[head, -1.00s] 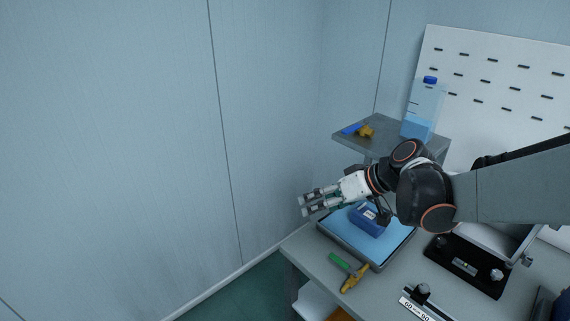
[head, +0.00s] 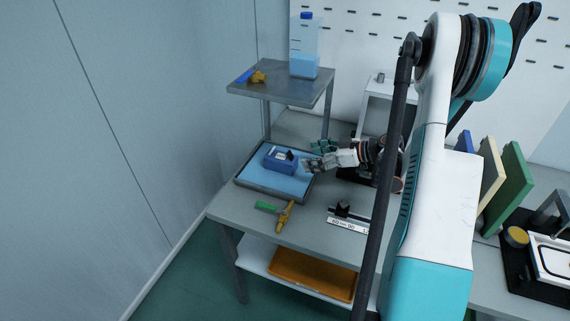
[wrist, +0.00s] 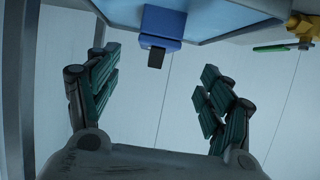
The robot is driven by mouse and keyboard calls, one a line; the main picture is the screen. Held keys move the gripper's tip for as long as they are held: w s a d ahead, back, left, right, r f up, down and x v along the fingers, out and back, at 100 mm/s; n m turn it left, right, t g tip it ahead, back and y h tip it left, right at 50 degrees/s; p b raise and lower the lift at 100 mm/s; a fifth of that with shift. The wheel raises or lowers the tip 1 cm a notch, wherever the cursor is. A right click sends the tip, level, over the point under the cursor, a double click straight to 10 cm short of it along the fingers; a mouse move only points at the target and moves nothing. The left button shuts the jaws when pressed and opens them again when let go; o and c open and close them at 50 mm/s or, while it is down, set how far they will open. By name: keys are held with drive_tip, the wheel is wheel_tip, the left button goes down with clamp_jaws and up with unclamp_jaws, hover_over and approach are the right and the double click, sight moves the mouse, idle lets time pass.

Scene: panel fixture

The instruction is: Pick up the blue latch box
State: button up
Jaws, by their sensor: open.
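The blue latch box (head: 279,166) sits on the light-blue surface of a grey-rimmed tray (head: 258,188) on the table. It has a pale label or latch part on top. In the wrist view the box (wrist: 162,22) shows at the top centre, with a dark latch hanging from its near side. My gripper (head: 309,157) is just right of the box, pointing left toward it. In the wrist view my gripper (wrist: 157,85) has its fingers spread wide and nothing between them; the box is beyond the fingertips.
A green-and-yellow tool (head: 285,214) lies in front of the tray. A raised shelf (head: 270,91) behind holds a clear bottle (head: 305,62) and a small yellow part (head: 258,77). A scale fixture (head: 346,223) stands to the right. An orange bin (head: 310,276) is below.

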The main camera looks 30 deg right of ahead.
sight(293, 159)
drive_tip(key=x, duration=0.2)
drive_tip(key=b+x, duration=0.1)
drive_tip(key=x, duration=0.2)
drive_tip(key=f+b+x, duration=0.1)
drive_tip(key=x, duration=0.2)
drive_tip(key=shift+w+d, duration=0.1)
drive_tip(key=shift+d, duration=0.1)
drive_tip(key=b+x, duration=0.2)
drive_tip(key=x, duration=0.3)
drive_tip(key=shift+a+f+b, duration=0.1)
drive_tip(key=shift+f+b, duration=0.05)
drive_tip(key=shift+b, duration=0.2)
drive_tip(key=c, duration=1.4)
